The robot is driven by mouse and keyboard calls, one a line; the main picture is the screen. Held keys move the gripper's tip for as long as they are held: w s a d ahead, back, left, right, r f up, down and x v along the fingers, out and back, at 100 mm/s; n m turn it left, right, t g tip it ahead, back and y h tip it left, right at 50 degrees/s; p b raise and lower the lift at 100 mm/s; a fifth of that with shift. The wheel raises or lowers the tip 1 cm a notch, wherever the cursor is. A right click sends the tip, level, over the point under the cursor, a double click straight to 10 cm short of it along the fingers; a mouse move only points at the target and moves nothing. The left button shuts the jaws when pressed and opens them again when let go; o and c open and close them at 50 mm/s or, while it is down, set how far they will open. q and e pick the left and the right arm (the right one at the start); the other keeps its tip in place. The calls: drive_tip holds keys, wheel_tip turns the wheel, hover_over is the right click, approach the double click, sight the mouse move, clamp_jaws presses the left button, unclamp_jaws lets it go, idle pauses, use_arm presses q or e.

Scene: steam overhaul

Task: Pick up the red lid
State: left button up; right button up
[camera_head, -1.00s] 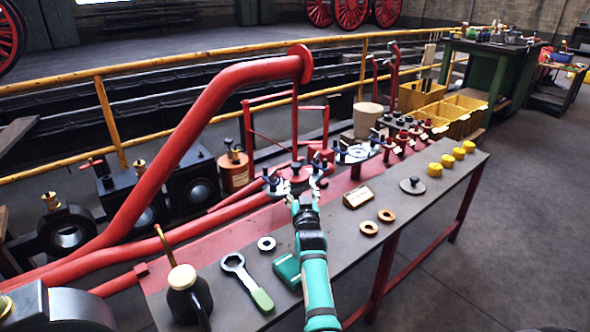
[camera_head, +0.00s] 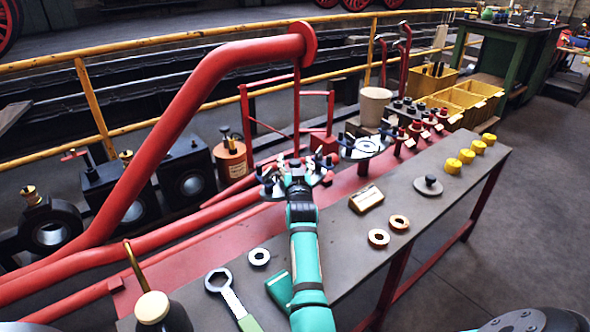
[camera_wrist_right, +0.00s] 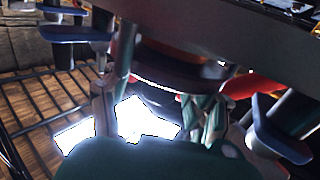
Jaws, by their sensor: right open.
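My right gripper (camera_head: 298,172) reaches forward over the red strip of the bench, at a dark fixture with several blue-black knobs (camera_head: 267,188). A reddish round part, perhaps the red lid, shows in the right wrist view (camera_wrist_right: 178,62), close ahead and between the open fingers. I cannot tell whether the fingers touch it. In the head view the gripper and fixture mostly hide that spot. My left gripper is not in view.
A second knobbed fixture (camera_head: 362,147) stands just right of my gripper. A thick red pipe (camera_head: 190,110) rises at the left. A wooden block (camera_head: 366,199), copper rings (camera_head: 399,222), a wrench (camera_head: 230,297) and yellow caps (camera_head: 453,165) lie on the bench.

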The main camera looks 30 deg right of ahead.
drive_tip(key=shift+w+d, duration=0.1)
drive_tip(key=shift+w, duration=0.05)
drive_tip(key=shift+s+a+r, duration=0.25)
drive_tip(key=shift+s+r, duration=0.05)
drive_tip(key=shift+r, duration=0.1)
drive_tip(key=shift+c, duration=1.7)
drive_tip(key=shift+f, duration=0.15)
drive_tip(key=c, duration=0.5)
clamp_jaws()
drive_tip(key=shift+w+r, duration=0.1)
drive_tip(key=shift+r, duration=0.1)
